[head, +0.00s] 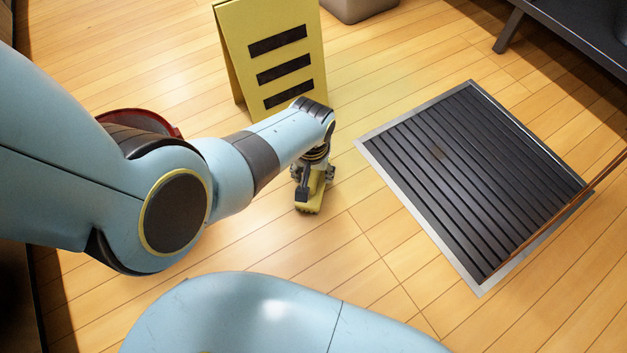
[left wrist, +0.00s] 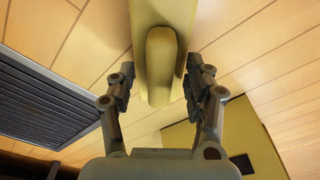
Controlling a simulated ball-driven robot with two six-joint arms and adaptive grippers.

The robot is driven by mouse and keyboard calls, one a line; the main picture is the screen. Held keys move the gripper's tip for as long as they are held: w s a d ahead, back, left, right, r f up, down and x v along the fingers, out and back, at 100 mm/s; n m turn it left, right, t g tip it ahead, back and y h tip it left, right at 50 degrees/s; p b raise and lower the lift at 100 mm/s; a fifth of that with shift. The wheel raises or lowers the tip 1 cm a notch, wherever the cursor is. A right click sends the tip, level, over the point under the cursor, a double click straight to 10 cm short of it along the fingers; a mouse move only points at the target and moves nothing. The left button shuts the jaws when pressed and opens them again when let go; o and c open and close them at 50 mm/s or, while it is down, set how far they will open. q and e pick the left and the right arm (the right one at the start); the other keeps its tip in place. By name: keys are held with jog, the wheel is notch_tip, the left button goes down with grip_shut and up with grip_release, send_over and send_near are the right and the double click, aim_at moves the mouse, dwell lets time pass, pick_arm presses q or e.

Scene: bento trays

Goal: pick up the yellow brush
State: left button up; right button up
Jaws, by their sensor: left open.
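The yellow brush (head: 310,204) is on the wooden floor in the head view, partly hidden under my left gripper (head: 315,173). In the left wrist view, the brush (left wrist: 160,40) runs down from the top edge, with a raised, rounded handle part along its middle. My left gripper (left wrist: 162,72) is open, with one finger on each side of this handle part. I cannot tell whether either finger touches it. My right gripper is not in view.
A yellow folding sign (head: 285,20) with dark bars stands just behind the left gripper. A dark slatted floor grate (head: 470,170) with a grey frame lies to the right. A red-rimmed object (head: 150,116) is mostly hidden behind my left arm. Floor between brush and grate is clear.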

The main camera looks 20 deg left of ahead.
pick_arm(q)
grip_shut()
dwell(0.3)
jog(key=shift+r, duration=0.15)
